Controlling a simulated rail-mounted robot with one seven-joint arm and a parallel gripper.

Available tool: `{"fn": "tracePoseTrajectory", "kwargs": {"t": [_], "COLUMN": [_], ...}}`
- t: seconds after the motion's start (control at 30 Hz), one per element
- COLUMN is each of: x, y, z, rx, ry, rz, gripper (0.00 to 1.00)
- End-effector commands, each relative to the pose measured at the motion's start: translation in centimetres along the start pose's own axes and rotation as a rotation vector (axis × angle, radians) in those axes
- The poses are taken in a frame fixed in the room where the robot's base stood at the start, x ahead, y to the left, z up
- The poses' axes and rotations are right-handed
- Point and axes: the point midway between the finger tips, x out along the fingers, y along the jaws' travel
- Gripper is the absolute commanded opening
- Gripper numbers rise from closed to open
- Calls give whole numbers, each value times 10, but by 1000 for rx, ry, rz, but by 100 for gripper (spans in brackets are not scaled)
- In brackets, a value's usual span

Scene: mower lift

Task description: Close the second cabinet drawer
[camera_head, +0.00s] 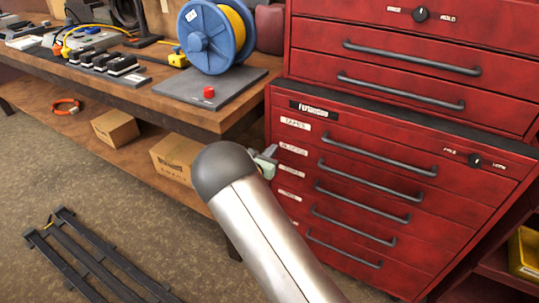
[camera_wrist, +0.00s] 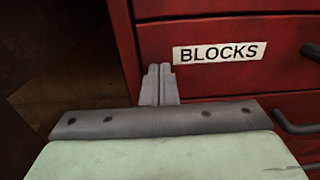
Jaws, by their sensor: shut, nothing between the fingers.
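The red lower cabinet (camera_head: 440,210) stands at the right in the head view, with a stack of drawers, labels at left and dark bar handles. The second drawer from the top (camera_head: 345,173) looks flush or nearly flush with its neighbours; a small gap cannot be told. A drawer front labelled BLOCKS (camera_wrist: 218,53) fills the upper right of the wrist view. My gripper (camera_wrist: 160,72) is shut and empty at the left edge of that front, just left of and below the label. Contact cannot be told. In the head view my gripper (camera_head: 266,160) is partly hidden by my arm.
A red upper chest (camera_head: 400,65) sits above. At left, a wooden bench (camera_head: 170,100) carries a blue reel (camera_head: 207,38) and a red button (camera_head: 209,92). Cardboard boxes (camera_head: 115,128) stand on its lower shelf. A black metal frame (camera_head: 95,260) lies on the floor.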

Motion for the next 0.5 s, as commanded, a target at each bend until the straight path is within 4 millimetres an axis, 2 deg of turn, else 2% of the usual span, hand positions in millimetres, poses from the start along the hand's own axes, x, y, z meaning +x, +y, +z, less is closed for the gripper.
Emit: {"fn": "tracePoseTrajectory", "kwargs": {"t": [0.1, 0.5], "x": [6, 5], "y": [0, -2], "z": [3, 6], "rx": [1, 2], "ry": [-5, -9], "rz": [1, 0], "gripper": [0, 0]}}
